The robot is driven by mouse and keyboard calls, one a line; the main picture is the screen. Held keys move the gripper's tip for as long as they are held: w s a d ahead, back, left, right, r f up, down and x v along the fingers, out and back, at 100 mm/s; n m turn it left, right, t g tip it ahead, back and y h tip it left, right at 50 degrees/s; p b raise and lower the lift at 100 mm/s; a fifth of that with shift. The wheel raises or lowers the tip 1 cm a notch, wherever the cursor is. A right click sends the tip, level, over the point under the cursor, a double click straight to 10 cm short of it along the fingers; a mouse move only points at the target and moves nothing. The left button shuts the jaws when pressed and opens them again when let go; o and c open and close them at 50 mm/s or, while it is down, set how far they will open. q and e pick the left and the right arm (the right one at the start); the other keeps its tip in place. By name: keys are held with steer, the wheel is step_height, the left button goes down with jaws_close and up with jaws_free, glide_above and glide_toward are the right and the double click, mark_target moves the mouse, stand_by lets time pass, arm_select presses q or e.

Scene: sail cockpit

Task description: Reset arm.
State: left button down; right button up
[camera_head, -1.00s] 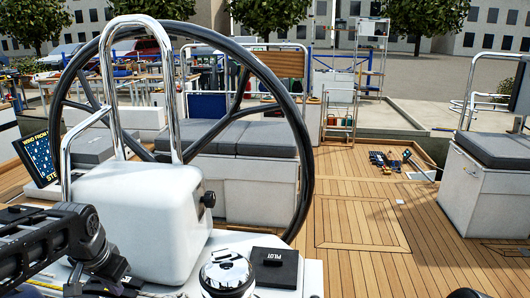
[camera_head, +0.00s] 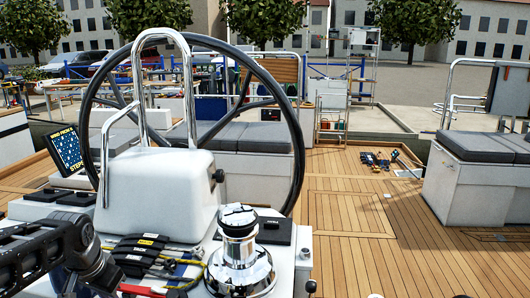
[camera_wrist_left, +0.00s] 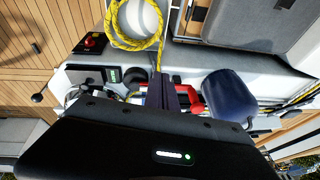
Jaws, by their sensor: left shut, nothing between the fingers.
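My left arm (camera_head: 55,250) comes in at the lower left of the head view, bent low beside the white console. In the left wrist view, my left gripper (camera_wrist_left: 165,92) shows as narrow dark fingers, shut and empty. They point toward a coil of yellow rope (camera_wrist_left: 135,40) and a white deck edge. A dark blue rounded cover (camera_wrist_left: 226,96) is close to the right of the fingers, with red parts between them. I cannot tell whether the fingers touch anything. My right gripper is in neither view.
The steering wheel (camera_head: 297,150) and white pedestal (camera_head: 160,195) stand ahead. A chrome winch (camera_head: 240,250) and black rope clutches (camera_head: 140,250) are on the console near my arm. A screen (camera_head: 67,148) is at left. Wooden deck (camera_head: 400,240) lies open at right.

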arm_select(q)
steer(key=w+d+f+n+t+h, duration=0.1)
steer(key=w+d+f+t+h, duration=0.15)
steer(key=w+d+f, duration=0.45)
steer(key=s+d+f+n, duration=0.1)
steer(key=s+d+f, duration=0.2)
steer(key=d+f, duration=0.65)
steer(key=s+d+f+g+h, duration=0.1)
steer(key=s+d+f, duration=0.3)
steer(key=s+f, duration=0.3)
steer(key=s+d+f+n+g+p, duration=0.1)
steer(key=s+d+f+g, duration=0.1)
steer(key=s+d+f, duration=0.2)
steer(key=s+d+f+n+g+h, duration=0.1)
steer(key=s+d+f, duration=0.4)
steer(key=s+f, duration=0.5)
steer(key=s+g, duration=0.1)
steer(key=s, duration=0.5)
steer(key=shift+f+h, duration=0.15)
steer(key=shift+h, duration=0.2)
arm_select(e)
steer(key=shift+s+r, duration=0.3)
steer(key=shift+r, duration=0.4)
